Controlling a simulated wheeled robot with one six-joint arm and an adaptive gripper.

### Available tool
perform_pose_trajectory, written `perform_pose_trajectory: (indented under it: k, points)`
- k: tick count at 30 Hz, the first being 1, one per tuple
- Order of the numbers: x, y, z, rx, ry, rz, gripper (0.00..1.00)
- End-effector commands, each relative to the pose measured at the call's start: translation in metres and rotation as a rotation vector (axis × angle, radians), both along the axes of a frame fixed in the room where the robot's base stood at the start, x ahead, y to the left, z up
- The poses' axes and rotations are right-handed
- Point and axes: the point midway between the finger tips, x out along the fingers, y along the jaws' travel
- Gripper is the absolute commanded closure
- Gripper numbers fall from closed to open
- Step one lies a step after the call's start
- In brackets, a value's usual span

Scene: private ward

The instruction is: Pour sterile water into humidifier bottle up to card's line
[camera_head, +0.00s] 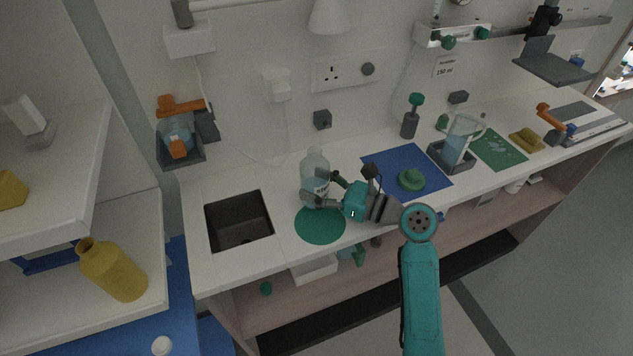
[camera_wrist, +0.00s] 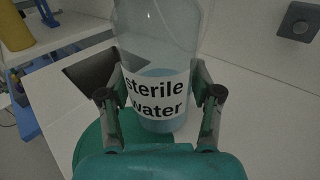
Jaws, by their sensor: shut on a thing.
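The sterile water bottle (camera_head: 315,168) is clear, with blue water in its lower part, and stands upright at the green round mat (camera_head: 320,226). My gripper (camera_head: 322,190) is shut on it; in the wrist view the fingers (camera_wrist: 160,98) flank the label of the bottle (camera_wrist: 158,45). Whether its base touches the mat is hard to tell. A clear vessel with blue liquid, seemingly the humidifier bottle (camera_head: 459,138), stands in a grey holder (camera_head: 437,157) to the right. The card (camera_head: 445,67) on the wall reads 150 ml.
A dark sink (camera_head: 238,222) lies left of the bottle. A blue mat (camera_head: 383,160) holds a green cap-like piece (camera_head: 411,180). A green mat (camera_head: 500,148) and a yellow sponge-like block (camera_head: 526,140) lie farther right. A dark green-topped item (camera_head: 411,117) stands at the back.

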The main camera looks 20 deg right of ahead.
Motion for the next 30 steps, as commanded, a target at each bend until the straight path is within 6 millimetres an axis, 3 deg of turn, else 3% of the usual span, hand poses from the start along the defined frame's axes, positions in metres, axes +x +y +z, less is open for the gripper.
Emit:
perform_pose_trajectory:
  k: [30]
  points:
    - [0.0,0.0,-0.012,0.0,-0.001,-0.001,1.0]
